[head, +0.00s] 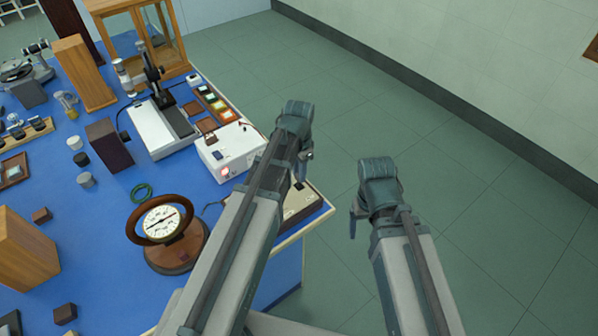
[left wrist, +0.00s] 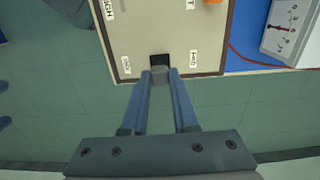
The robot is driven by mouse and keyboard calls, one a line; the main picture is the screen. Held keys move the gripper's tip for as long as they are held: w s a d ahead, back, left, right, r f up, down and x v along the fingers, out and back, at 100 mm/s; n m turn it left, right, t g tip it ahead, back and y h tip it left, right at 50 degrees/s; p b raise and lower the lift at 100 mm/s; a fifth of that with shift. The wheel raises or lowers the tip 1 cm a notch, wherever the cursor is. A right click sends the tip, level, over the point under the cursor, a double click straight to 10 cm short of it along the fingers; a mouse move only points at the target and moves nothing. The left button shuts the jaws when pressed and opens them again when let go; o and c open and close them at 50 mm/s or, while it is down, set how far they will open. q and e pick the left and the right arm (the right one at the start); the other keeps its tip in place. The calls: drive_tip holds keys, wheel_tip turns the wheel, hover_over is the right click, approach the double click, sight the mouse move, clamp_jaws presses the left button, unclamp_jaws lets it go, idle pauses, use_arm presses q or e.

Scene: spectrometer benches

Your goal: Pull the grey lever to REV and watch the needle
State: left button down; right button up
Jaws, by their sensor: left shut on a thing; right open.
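A cream switch box (head: 301,204) sits at the table's near right corner, partly behind my left arm. In the left wrist view its panel (left wrist: 160,30) has a dark slot with the grey lever (left wrist: 159,77) at its edge. My left gripper (left wrist: 160,73) is shut on the lever, one finger on each side. It shows above the box in the head view (head: 303,170). Small labels flank the slot, too small to read surely. The round dial meter (head: 161,221) with a dark needle stands on a wooden base. My right gripper (head: 357,222) is open and empty, beyond the table edge.
A white supply box (head: 228,150) with a red lamp stands behind the switch box. A wire (left wrist: 243,57) runs over the blue tabletop (head: 105,205). Wooden blocks and instruments crowd the left. The floor (head: 470,190) to the right is clear.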

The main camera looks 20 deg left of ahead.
use_arm(q)
drive_tip(key=shift+s, duration=0.1)
drive_tip(key=shift+s+d+f+t+y+b, duration=0.2)
drive_tip(key=shift+s+d+t+y+b, duration=0.25)
drive_tip(key=shift+s+d+t+y, duration=0.35)
drive_tip(key=shift+s+d+f+t+y+b, duration=0.25)
drive_tip(key=shift+d+t+y+b, duration=0.3)
drive_tip(key=shift+y+b, duration=0.45)
drive_tip(key=shift+d+f+t+y+b, duration=0.1)
drive_tip(key=shift+t+y+b, duration=0.25)
drive_tip(key=shift+y+b, duration=0.05)
drive_tip(key=c, duration=0.7)
unclamp_jaws()
drive_tip(key=shift+r, duration=0.2)
